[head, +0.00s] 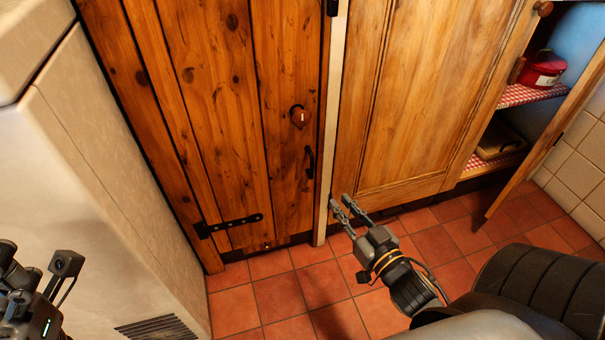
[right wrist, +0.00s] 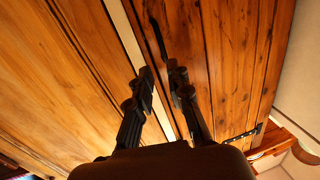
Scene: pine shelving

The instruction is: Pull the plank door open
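The plank door (head: 235,90) is dark knotty pine and stands shut in its frame in the head view. It carries a round knob (head: 298,116), a black pull handle (head: 310,162) near its right edge and a black strap hinge (head: 230,225) at lower left. The door fills the right of the right wrist view (right wrist: 225,60), with the dark handle (right wrist: 158,38) just beyond the fingertips. My right gripper (head: 340,202) is open and empty, below and right of the handle, apart from it. My left gripper (head: 35,300) is cut off at lower left; its fingers do not show clearly.
A pale post (head: 333,110) separates the plank door from a lighter panelled cupboard door (head: 415,90). At right, an open cupboard has checked shelves with a red tin (head: 541,70). A cream appliance (head: 95,170) stands at left. The tiled floor (head: 300,290) before the door is clear.

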